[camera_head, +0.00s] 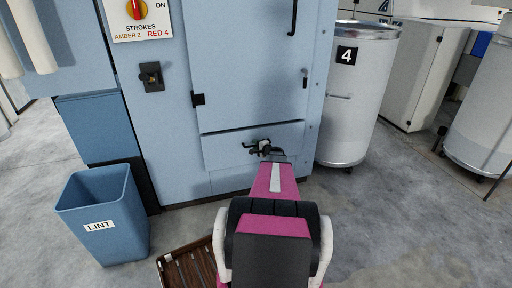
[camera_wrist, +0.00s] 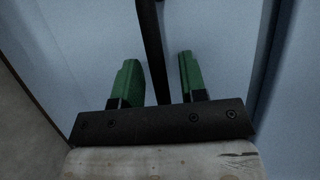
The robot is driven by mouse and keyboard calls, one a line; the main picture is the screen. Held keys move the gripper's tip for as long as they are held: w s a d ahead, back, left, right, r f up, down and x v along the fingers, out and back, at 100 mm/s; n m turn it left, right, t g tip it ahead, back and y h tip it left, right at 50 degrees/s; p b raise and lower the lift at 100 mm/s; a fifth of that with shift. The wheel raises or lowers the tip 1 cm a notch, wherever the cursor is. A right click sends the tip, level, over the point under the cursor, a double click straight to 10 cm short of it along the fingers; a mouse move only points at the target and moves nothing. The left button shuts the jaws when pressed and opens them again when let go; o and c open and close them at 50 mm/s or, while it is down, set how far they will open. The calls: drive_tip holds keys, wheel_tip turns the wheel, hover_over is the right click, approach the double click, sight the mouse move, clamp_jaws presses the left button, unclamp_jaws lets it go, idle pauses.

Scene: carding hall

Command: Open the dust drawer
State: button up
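The dust drawer (camera_head: 225,150) is the pale blue front low on the machine, below the larger door. It looks shut, with a dark seam along its top edge. My gripper (camera_head: 265,147) is at the drawer front and hides most of its handle in the head view. In the wrist view, a dark bar that looks like the drawer handle (camera_wrist: 150,30) runs between the two green fingers of my gripper (camera_wrist: 157,62). The fingers are apart, with a visible gap on each side of the bar. I cannot tell how deep the bar sits between them.
A blue LINT bin (camera_head: 125,215) stands at the left, and a slatted wooden item (camera_head: 185,268) lies on the floor near my base. A white drum marked 4 (camera_head: 355,100) stands right of the machine. The grey floor (camera_head: 400,220) at right front is clear.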

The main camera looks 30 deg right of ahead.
clamp_jaws()
drive_tip(key=s+a, duration=0.3)
drive_tip(key=s, duration=0.9)
drive_tip(key=s+a, duration=0.3)
drive_tip(key=s, duration=0.9)
drive_tip(key=shift+s, duration=0.15)
unclamp_jaws()
drive_tip(key=shift+d, duration=0.1)
drive_tip(key=v, duration=1)
drive_tip(key=shift+s, duration=0.35)
drive_tip(key=shift+r, duration=0.1)
